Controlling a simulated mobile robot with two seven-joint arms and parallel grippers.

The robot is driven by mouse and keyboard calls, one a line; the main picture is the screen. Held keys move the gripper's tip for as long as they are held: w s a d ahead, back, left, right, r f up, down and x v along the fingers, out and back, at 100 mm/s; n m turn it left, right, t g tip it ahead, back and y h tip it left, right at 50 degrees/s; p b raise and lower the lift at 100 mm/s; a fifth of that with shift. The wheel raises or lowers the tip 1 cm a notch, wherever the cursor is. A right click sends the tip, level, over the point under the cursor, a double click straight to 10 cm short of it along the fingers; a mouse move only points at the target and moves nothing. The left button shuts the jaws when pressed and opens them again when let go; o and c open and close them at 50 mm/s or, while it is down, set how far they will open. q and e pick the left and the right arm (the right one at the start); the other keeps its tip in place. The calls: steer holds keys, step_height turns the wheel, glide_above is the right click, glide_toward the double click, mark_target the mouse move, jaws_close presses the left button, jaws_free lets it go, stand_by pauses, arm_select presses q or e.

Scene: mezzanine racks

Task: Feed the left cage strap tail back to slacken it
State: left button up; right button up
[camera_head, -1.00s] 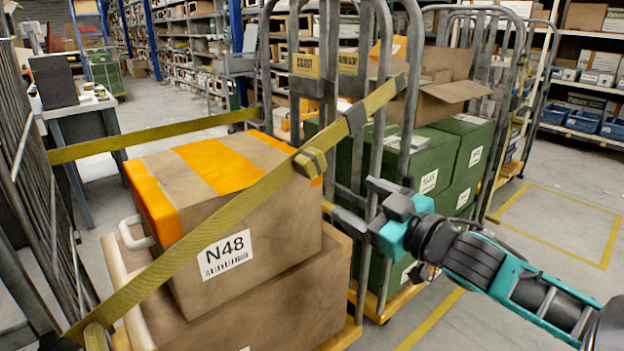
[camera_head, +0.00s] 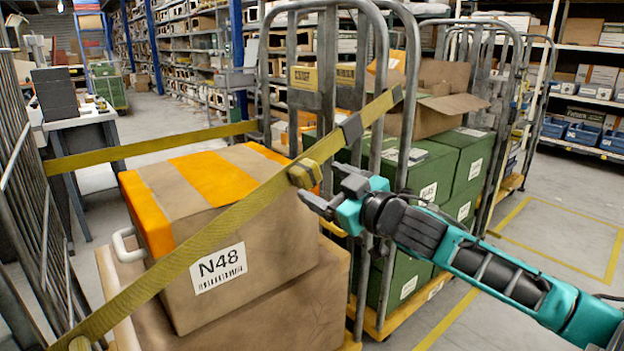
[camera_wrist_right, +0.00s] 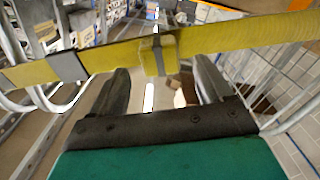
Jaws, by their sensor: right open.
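The yellow strap (camera_head: 215,232) runs slanting across the front of the left cage, from low at the left up to the cage's upright rails (camera_head: 383,150). A dark grey sleeve (camera_head: 352,128) sits on it near the rails. Below that, a small yellow block (camera_head: 305,173), perhaps the buckle or folded tail, sits on the strap; I cannot tell which. My right gripper (camera_head: 326,187) is open and empty, just right of this block. In the right wrist view the block (camera_wrist_right: 158,55) lies ahead, between the lines of the open fingers (camera_wrist_right: 162,88). My left gripper is out of view.
Inside the left cage, a box labelled N48 (camera_head: 222,268) with orange tape stands on a larger box (camera_head: 270,318). A second strap run (camera_head: 150,146) crosses behind. Green crates (camera_head: 465,165) fill the cage to the right. Floor at the far right is clear.

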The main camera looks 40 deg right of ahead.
mark_target(314, 177)
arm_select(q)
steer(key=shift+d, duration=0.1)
arm_select(e)
steer(key=shift+w+a, duration=0.2)
steer(key=shift+w, duration=2)
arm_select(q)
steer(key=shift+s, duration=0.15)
arm_select(e)
steer(key=shift+c, duration=0.4)
